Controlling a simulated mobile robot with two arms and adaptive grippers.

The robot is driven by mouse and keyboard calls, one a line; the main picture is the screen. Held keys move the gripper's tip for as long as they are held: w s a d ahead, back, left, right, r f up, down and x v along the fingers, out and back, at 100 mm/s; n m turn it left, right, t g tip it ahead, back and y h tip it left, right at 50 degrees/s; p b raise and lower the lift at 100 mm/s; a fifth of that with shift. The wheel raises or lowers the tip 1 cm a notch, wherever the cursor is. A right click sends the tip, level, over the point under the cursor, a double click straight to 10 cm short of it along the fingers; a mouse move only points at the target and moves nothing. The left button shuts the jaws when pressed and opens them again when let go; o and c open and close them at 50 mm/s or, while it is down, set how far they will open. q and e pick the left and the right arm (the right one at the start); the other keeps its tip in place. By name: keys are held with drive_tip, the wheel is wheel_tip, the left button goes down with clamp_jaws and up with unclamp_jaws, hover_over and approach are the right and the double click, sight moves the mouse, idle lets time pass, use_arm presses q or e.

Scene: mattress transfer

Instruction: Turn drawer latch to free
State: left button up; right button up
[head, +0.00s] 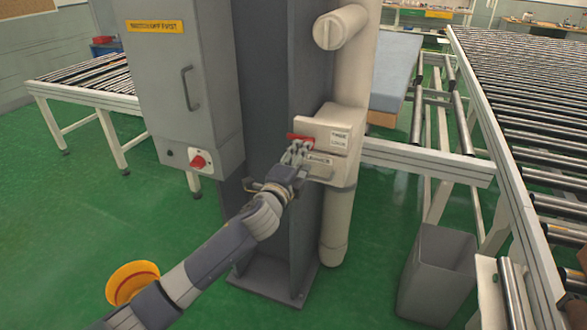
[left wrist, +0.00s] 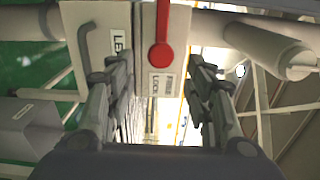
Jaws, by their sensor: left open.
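The red drawer latch (head: 298,137) is on the upper part of a cream box (head: 336,130) fixed to the column. In the left wrist view the latch (left wrist: 161,48) is a red lever with a round end, beside a label reading LOCK. The drawer (head: 316,172), with a grey bar handle (left wrist: 92,55), is below the latch in the head view. My left gripper (head: 296,153) is open in front of the box, just below the latch. In the left wrist view its fingers (left wrist: 158,72) are spread either side of the box edge and the lever end. Contact cannot be told.
A grey cabinet (head: 185,80) with a handle and red knob (head: 198,162) stands left of the column. A cream pipe (head: 335,225) runs beside it. A roller conveyor (head: 530,110) is at right, a grey bin (head: 437,275) and yellow bucket (head: 131,283) on the green floor.

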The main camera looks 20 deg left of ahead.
use_arm(q)
drive_tip(key=shift+s+a, duration=0.1)
drive_tip(key=shift+s, duration=2.3)
wheel_tip(320, 180, down, 15)
drive_tip(key=a+n+g, duration=0.2)
drive_tip(key=n+g, duration=0.1)
drive_tip(key=s+a+f+n+g, duration=0.1)
drive_tip(key=s+f+n+g, duration=0.1)
drive_tip(key=s+f, duration=0.65)
drive_tip(key=s+a+f+n+g+y, duration=0.1)
drive_tip(key=s+f+n+g, duration=0.2)
drive_tip(key=f, duration=1.1)
drive_tip(key=s+a+f+n+g, duration=0.1)
drive_tip(key=s+f+g, duration=0.1)
drive_tip(key=s+f, duration=0.75)
drive_tip(key=s+d+f+n+g, duration=0.1)
drive_tip(key=s+f, duration=0.5)
drive_tip(key=s, duration=0.6)
drive_tip(key=s+d+f+n+g, duration=0.1)
drive_tip(key=s+f+n+g, duration=0.2)
drive_tip(key=s+f, duration=0.4)
drive_tip(key=s+d+f+n+g, duration=0.2)
drive_tip(key=s+f, duration=0.4)
drive_tip(key=s, duration=1.3)
drive_tip(key=shift+f+n+g, duration=0.3)
drive_tip(key=shift+n+g, duration=0.2)
drive_tip(key=shift+n, duration=0.1)
drive_tip(key=shift+w+d, duration=0.1)
drive_tip(key=shift+c, duration=0.3)
